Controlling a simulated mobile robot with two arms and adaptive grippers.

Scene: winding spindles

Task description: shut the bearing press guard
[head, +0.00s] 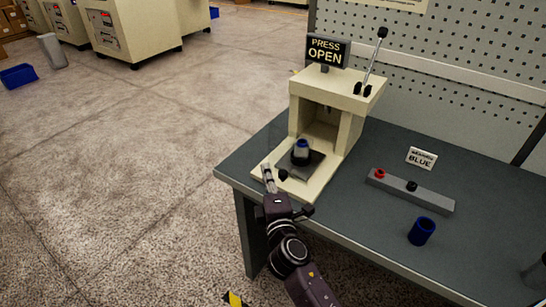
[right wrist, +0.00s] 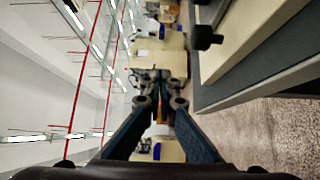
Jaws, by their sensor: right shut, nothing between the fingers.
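The cream bearing press (head: 361,88) stands on the bench, with a sign reading "PRESS OPEN" (head: 325,50) on top. Its front is open, and a dark holder with a blue-topped part (head: 301,150) stands inside on the base plate. A faint clear panel (head: 280,140), seemingly the guard, shows at the press's left side; its outline is hard to make out. A black knob (head: 283,174) is at the front of the base and a dark knob (right wrist: 205,37) shows in the right wrist view. My right gripper (head: 267,172) is shut and empty, beside the front left base edge. My left gripper is out of view.
A grey bar (head: 440,204) with red and black knobs, a blue cylinder (head: 421,231) and a "BLUE" label (head: 422,158) are on the bench (head: 350,230) right of the press. A lever (head: 374,60) rises from the press top.

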